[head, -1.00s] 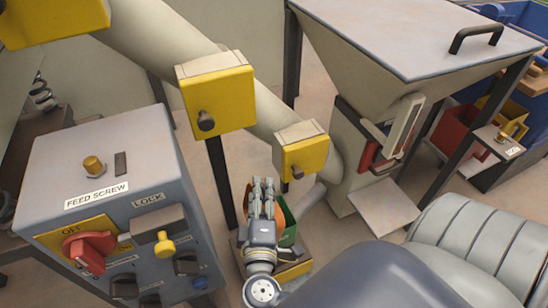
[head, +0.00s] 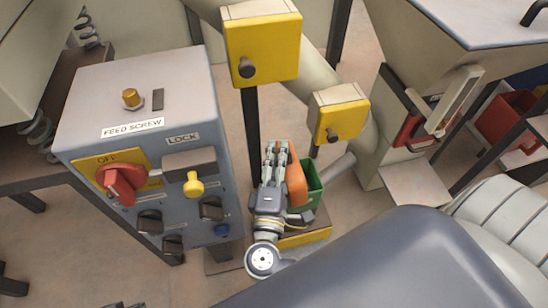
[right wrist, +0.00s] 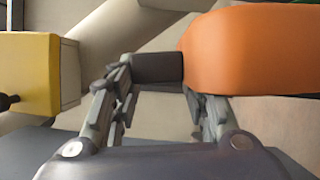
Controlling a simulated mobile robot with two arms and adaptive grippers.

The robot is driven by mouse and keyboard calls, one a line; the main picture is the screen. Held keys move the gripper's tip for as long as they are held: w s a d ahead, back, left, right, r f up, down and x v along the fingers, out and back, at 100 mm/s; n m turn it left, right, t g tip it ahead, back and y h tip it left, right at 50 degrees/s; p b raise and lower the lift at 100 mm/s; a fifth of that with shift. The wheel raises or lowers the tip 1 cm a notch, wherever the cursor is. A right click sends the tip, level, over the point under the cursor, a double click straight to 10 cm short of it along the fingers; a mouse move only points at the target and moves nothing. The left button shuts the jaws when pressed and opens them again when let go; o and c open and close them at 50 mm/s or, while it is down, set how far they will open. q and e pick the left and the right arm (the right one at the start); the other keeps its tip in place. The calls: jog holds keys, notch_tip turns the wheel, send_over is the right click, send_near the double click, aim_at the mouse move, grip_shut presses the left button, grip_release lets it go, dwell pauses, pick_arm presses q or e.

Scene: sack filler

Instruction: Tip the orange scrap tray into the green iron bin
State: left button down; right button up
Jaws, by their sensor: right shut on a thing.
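My right gripper (head: 276,150) is shut on the dark grip of the orange scrap tray (head: 296,186). In the right wrist view the grip (right wrist: 158,67) sits between the fingertips and the tray's smooth orange wall (right wrist: 245,50) fills the upper right. In the head view the tray looks strongly tilted, just right of the gripper. It overlaps the near left part of the green bin (head: 313,187). The tray's inside is hidden, and I cannot tell whether tray and bin touch. My left gripper is not clearly in view.
The feed screw control box (head: 140,110) stands close on the left. A yellow box (head: 338,118) on the slanting tube is beyond the bin. The bin stands on a low yellow-edged base (head: 305,238). A hopper (head: 470,30) is at the right.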

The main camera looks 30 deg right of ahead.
aim_at(296, 160)
jog(key=d+m, duration=0.1)
jog(key=d+r+m+g+y+p, duration=0.1)
jog(key=m, duration=0.1)
jog(key=s+d+m+p, duration=0.1)
jog(key=d+m, duration=0.1)
jog(key=shift+r, duration=0.35)
jog(key=s+d+f+m+g+y+b, duration=0.1)
jog(key=s+d+f+m+y+b, duration=0.1)
jog(key=s+d+m+y, duration=0.3)
jog(key=shift+s+d+f+m+y, duration=0.4)
jog(key=shift+s+m+y, duration=0.2)
jog(key=shift+s+m, duration=1.65)
jog(key=shift+f, duration=0.1)
